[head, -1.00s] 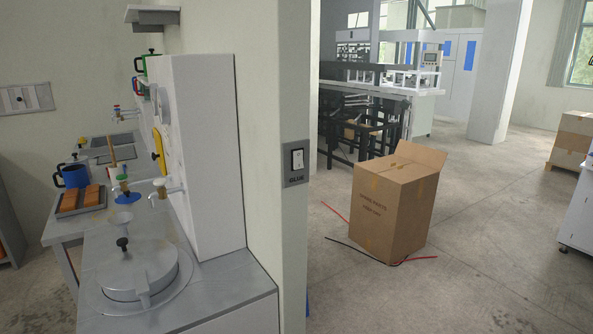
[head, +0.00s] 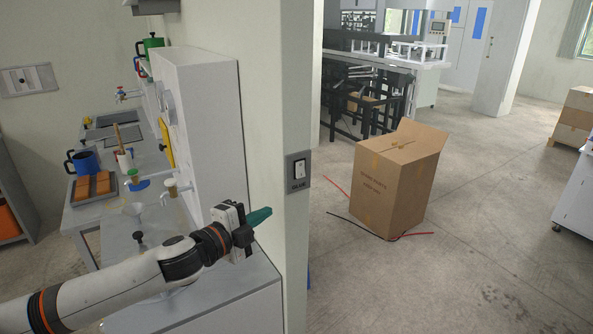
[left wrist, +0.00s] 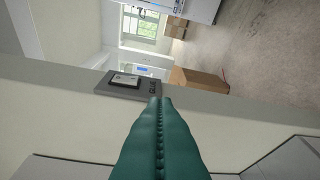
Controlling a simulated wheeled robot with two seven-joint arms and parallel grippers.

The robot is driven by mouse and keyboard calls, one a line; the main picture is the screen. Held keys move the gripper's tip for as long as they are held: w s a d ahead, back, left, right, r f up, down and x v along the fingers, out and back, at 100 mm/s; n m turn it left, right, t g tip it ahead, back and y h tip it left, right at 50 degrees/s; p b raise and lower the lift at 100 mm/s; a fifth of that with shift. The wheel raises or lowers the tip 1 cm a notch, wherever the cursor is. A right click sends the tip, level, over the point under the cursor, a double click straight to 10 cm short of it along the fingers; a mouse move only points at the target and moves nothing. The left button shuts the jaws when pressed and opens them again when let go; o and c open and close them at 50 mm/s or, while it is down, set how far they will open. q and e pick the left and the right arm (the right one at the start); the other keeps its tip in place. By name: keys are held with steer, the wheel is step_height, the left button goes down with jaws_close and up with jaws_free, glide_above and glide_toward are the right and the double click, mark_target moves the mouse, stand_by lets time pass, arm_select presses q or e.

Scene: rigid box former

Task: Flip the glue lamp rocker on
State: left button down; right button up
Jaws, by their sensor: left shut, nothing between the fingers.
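The glue lamp rocker (head: 299,170) is a white switch on a grey plate (head: 298,185) fixed to the end face of the pale wall; lettering sits below the rocker. The rocker also shows in the left wrist view (left wrist: 125,80), just beyond and left of the fingertips. My left gripper (head: 262,215) has green fingers, shut and empty, pointing right toward the wall's edge, below and left of the plate in the head view. In the left wrist view its fingers (left wrist: 160,102) lie together, and I see no clear contact with the plate. My right gripper is not in view.
The wall (head: 262,90) stands between the grey counter (head: 230,300) and the open floor. An open cardboard box (head: 395,185) stands on the floor to the right, with red and black strips by it. A tray of orange-brown blocks (head: 93,190) and a blue mug (head: 82,162) are at left.

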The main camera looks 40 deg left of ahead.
mark_target(301, 169)
arm_select(q)
steer(key=d+r+m+h, duration=0.1)
steer(key=r, duration=0.1)
steer(key=d+r+m+h, duration=0.1)
steer(key=d+r, duration=0.1)
steer(key=shift+s+d+r, duration=0.15)
steer(key=shift+d, duration=0.15)
steer(key=w+p, duration=0.1)
steer(key=w, duration=0.2)
steer(key=w+a+p, duration=0.1)
steer(key=w+p, duration=0.1)
steer(key=w, duration=0.2)
steer(key=w+a+f+p, duration=0.1)
steer(key=w, duration=0.3)
steer(key=shift+w+a, duration=0.15)
steer(key=shift+w, duration=0.05)
